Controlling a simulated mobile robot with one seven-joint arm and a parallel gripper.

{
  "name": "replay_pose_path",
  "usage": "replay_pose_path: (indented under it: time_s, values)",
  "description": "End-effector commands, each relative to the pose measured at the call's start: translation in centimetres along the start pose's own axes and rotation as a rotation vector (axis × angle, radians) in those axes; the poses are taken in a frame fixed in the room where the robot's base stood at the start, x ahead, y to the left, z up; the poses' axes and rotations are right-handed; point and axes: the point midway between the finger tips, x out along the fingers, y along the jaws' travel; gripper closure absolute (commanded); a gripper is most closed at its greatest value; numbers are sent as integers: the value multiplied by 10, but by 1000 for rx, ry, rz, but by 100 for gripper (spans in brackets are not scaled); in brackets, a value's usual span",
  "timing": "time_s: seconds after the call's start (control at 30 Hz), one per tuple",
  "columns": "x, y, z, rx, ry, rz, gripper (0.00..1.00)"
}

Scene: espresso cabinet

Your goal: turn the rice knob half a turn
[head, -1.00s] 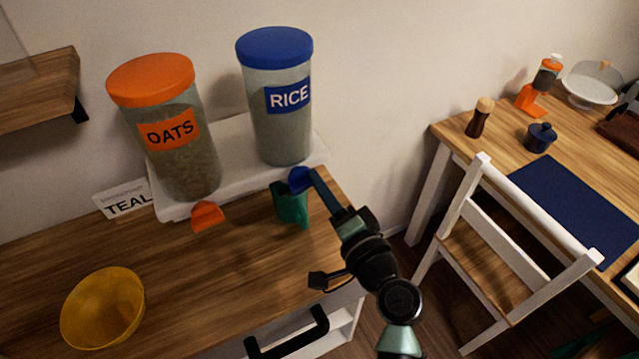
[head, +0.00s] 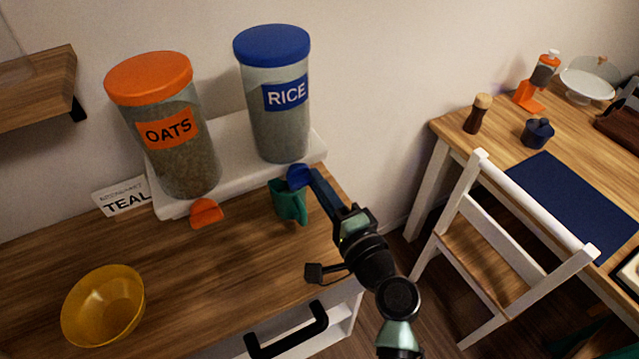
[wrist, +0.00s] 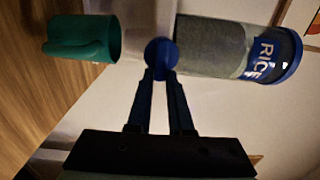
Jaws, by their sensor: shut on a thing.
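The rice dispenser (head: 281,125) is a clear canister with a blue lid and a blue RICE label, on a white stand. Its blue knob (head: 298,176) sticks out at the stand's front; in the wrist view the round knob (wrist: 161,50) sits between my fingertips. My gripper (head: 309,180) is shut on the knob; its two dark blue fingers (wrist: 160,75) reach it from the front right. The fingers partly hide the knob in the head view. A green cup (head: 287,203) stands just below the knob and also shows in the wrist view (wrist: 85,38).
The oats dispenser (head: 170,140) with its orange knob (head: 206,212) is to the left. A TEAL card (head: 122,198) stands beside the stand. A yellow bowl (head: 103,305) sits at the counter's front left. A white chair (head: 500,250) and a table are at right.

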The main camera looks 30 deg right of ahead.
Motion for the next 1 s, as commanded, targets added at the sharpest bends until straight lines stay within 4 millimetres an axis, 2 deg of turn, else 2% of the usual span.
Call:
replay_pose_path:
  time_s: [0.07,0.1,0.23,0.27,0.53,0.67,0.77,1.0]
  values:
    - [0,1,-1,0,2,2,100]
    - [0,1,-1,-1,2,2,78]
    - [0,1,0,-1,1,2,54]
    - [0,1,0,-1,1,1,51]
    - [-1,0,0,-2,1,1,51]
    - [-9,2,-1,-2,2,1,51]
    - [-25,3,0,-2,2,3,51]
    - [-79,4,-1,-2,4,3,51]
